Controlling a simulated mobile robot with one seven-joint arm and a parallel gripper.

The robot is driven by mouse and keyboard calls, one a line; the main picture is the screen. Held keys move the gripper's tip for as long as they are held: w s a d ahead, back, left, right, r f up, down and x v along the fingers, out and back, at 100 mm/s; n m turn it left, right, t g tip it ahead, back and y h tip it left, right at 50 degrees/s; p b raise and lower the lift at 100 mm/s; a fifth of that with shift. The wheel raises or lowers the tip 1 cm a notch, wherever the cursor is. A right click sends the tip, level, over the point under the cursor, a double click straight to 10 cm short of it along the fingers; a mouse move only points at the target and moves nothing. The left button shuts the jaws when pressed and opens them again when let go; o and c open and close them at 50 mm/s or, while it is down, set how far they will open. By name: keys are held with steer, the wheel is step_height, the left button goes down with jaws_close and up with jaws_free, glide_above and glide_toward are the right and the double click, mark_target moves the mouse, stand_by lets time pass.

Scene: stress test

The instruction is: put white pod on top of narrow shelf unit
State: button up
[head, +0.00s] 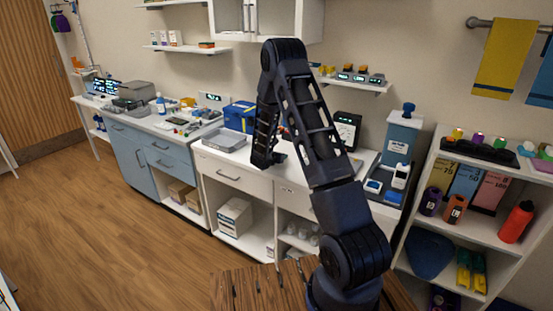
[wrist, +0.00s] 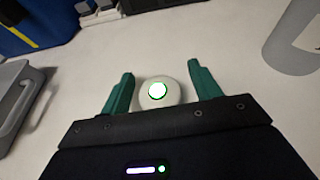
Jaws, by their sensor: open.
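The white pod (wrist: 172,99) is a small round disc with a lit green-white centre. It sits on the white counter in the wrist view. My gripper (wrist: 160,75) is open, with its green fingers on either side of the pod; I cannot tell whether they touch it. In the head view my gripper (head: 265,163) is low over the counter, and the pod is not discernible there. A white open shelf unit (head: 480,165), seemingly the narrow one, stands at the right, with a black rack and colourful small items on top.
In the wrist view, a grey tray (wrist: 20,95) lies left and a grey cylinder (wrist: 290,52) right. In the head view, a blue box (head: 240,116), a blue-grey dispenser (head: 400,138) and a wall shelf (head: 350,84) surround the arm. The wood floor at left is clear.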

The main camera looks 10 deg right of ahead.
steer(key=c, duration=1.1)
steer(key=shift+c, duration=0.2)
step_height(320, 180, up, 20)
steer(key=s+d+f+n+t+y, duration=0.1)
steer(key=s+f+n+t+y, duration=0.1)
steer(key=f, duration=0.8)
steer(key=shift+s+n+y, duration=0.9)
steer(key=shift+s, duration=0.45)
steer(key=shift+r, duration=0.1)
